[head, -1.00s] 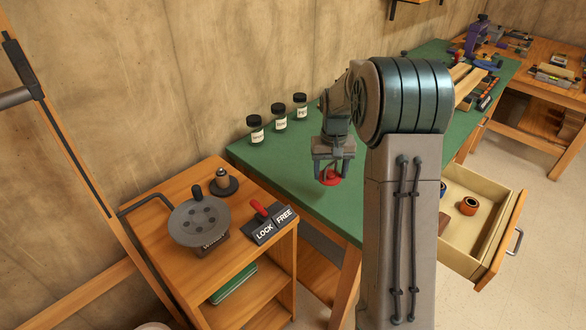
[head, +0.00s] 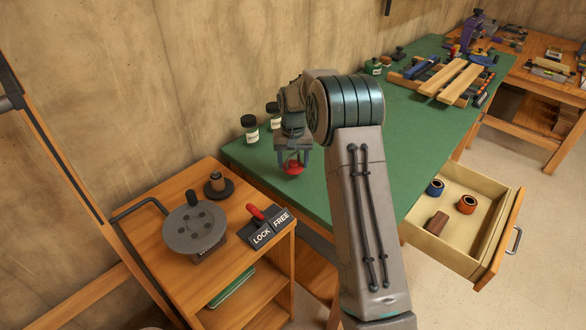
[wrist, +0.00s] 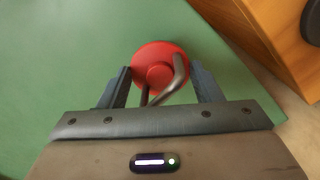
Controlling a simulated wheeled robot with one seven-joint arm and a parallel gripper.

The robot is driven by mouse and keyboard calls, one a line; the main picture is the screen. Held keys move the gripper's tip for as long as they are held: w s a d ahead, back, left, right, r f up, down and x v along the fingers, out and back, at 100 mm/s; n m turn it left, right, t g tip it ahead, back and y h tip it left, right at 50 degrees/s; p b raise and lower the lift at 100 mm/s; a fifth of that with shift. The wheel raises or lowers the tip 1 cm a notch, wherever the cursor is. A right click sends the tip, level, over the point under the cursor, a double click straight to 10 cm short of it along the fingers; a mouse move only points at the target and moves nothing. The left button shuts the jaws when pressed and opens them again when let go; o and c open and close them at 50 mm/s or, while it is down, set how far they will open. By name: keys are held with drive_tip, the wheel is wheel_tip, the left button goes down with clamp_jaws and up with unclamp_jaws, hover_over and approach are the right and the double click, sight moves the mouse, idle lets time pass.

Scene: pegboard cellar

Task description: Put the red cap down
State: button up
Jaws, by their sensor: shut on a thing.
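The red cap (head: 292,168) is round with a raised middle; it also shows in the wrist view (wrist: 146,55). My gripper (head: 293,160) points down over the green bench top (head: 330,185) near its front left corner. In the wrist view my gripper (wrist: 160,84) has one finger on each side of the cap and is shut on it. A dark bent rod (wrist: 175,78) crosses over the cap between the fingers. I cannot tell whether the cap's underside touches the bench.
Jars (head: 250,129) with black lids stand behind the gripper by the wall. A wooden cart (head: 160,255) with a crank disc (head: 194,228) and a LOCK/FREE switch (head: 268,230) stands left. An open drawer (head: 455,255) holds rolls. Boards (head: 460,82) lie further right; the bench between is clear.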

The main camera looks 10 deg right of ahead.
sight(293, 163)
drive_tip(key=shift+f, duration=1.85)
drive_tip(key=shift+f, duration=0.15)
drive_tip(key=o, duration=1)
drive_tip(key=shift+c, duration=0.2)
